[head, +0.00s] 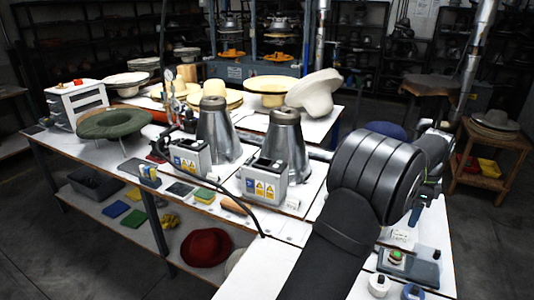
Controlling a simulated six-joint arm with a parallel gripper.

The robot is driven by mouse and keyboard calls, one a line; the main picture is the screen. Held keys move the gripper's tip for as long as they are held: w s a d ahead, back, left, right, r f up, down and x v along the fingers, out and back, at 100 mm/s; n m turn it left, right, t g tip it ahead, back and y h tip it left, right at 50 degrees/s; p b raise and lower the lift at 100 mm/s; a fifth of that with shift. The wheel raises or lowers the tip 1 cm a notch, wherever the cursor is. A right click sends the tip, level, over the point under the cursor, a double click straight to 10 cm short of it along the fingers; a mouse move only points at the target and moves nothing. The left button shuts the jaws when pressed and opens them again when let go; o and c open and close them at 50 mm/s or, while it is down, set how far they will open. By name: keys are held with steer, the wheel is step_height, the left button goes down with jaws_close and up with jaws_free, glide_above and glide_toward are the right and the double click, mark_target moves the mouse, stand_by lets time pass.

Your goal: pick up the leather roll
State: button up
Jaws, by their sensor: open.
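A small tan-brown rolled piece (235,205), which looks like the leather roll, lies near the front edge of the white worktable, in front of the right steamer's control box. A dark cable passes close to it. My arm rises from the bottom of the picture, and its large dark joint fills the middle right. The jaws of my gripper do not show; the arm hides what is behind it.
Two metal steamer cones (284,150) with control boxes (264,182) stand behind the roll. A green hat (114,124) stands farther left. A button box (397,262) is at the right.

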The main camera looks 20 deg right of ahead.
steer(key=shift+c, duration=1.2)
steer(key=n+t+h, duration=0.1)
steer(key=n+h, duration=0.2)
steer(key=n, duration=1)
glide_above(397, 255)
steer(key=s+a, duration=0.1)
steer(key=a, duration=0.1)
step_height(397, 255, down, 12)
steer(key=shift+d+f, duration=0.1)
steer(key=shift+f, duration=0.05)
steer(key=shift+w+x, duration=0.1)
steer(key=shift+x, duration=1.4)
steer(key=shift+w+x, duration=0.15)
steer(key=shift+x, duration=1.35)
steer(key=c, duration=0.8)
steer(key=shift+c, duration=0.2)
